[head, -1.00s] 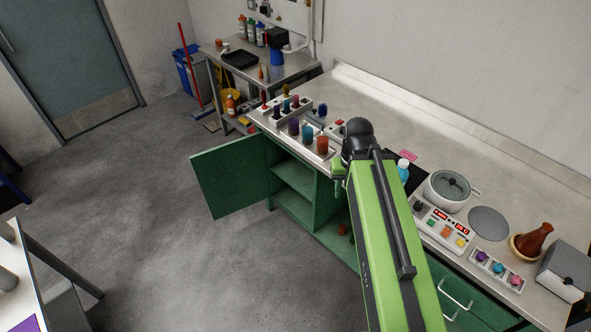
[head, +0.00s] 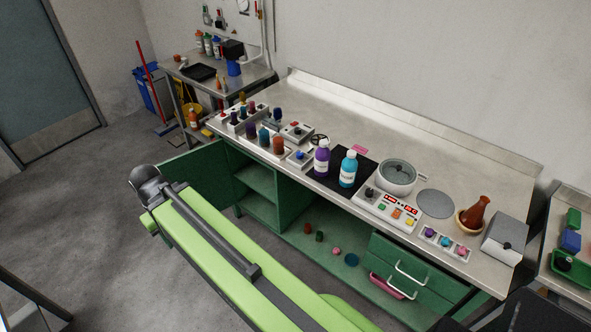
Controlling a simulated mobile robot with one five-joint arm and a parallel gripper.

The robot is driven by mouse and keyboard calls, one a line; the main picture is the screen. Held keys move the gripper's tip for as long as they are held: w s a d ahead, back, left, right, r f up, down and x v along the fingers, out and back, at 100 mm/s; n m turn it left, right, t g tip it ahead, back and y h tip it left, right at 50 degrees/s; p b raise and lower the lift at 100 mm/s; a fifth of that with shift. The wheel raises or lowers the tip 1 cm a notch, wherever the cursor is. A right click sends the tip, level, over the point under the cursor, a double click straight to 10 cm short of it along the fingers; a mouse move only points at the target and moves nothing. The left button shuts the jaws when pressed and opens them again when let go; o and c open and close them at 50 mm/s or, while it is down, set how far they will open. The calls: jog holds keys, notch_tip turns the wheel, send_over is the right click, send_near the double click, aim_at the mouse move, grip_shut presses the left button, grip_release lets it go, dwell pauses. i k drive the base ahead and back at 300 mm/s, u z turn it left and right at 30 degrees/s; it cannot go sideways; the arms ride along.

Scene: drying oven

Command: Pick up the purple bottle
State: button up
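The purple bottle (head: 322,158) has a white cap and a pale label. It stands upright on a black mat (head: 326,184) on the bench, just left of a blue bottle (head: 348,169) with a white cap. My green arm reaches in from the lower right, and its dark end, my gripper (head: 146,190), is over the floor in front of the bench's left cabinet. It is well left of the purple bottle and apart from it. The fingers are too hidden to tell open from shut.
An open green cabinet door (head: 204,168) stands near my arm. Left of the mat are racks of coloured vials (head: 264,137). To the right are a round heater (head: 396,177), a control box (head: 387,205) and a brown flask (head: 473,213). The bench's back is clear.

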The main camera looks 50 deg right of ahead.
aim_at(323, 154)
jog(key=z, duration=0.4)
jog(key=i, duration=1.05)
jog(key=u, duration=0.35)
